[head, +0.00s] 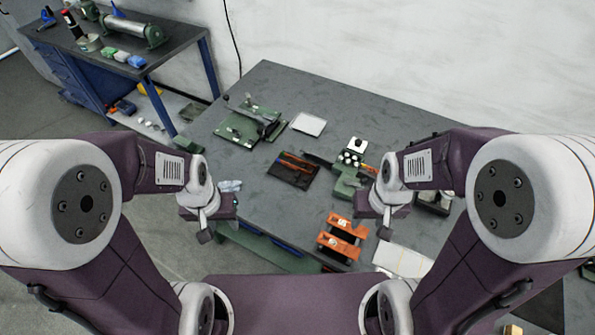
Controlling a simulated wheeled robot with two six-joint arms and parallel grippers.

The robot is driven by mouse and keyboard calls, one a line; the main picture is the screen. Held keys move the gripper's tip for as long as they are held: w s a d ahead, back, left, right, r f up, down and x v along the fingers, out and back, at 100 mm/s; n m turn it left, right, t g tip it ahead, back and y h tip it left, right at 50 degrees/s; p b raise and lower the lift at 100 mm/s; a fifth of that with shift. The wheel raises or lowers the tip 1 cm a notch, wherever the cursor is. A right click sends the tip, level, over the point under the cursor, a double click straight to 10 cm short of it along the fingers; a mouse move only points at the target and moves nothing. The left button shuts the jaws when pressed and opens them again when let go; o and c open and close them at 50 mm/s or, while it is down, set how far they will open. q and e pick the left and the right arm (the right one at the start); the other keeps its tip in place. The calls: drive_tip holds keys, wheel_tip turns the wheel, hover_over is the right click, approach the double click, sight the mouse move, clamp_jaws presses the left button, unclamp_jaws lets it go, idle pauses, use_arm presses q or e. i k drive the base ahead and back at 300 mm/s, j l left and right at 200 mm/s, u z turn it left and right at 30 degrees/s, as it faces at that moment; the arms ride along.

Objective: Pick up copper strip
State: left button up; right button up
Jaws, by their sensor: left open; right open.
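A dark tray (284,179) lies near the middle of the grey table. Thin copper-brown strips (297,160) show on it, too small to tell one from another. My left gripper (205,236) hangs by the table's left edge, left of and nearer than the tray. My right gripper (384,233) hangs over the right part of the table, beside the orange blocks. Both are open, apart from the tray, and no held thing shows. The fingers are small and partly hidden by my wrists.
A green fixture (240,126) and a white plate (308,124) stand behind the tray. Orange clamp-like blocks (341,243) and a white sheet (402,260) lie at the front right. A green device (347,185) stands right of the tray. A blue bench (110,62) stands back left.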

sight(371, 169)
drive_tip(key=k+l+u, duration=0.15)
drive_tip(key=l+u, duration=0.2)
drive_tip(key=k+l+u, duration=0.15)
drive_tip(key=l+u, duration=0.2)
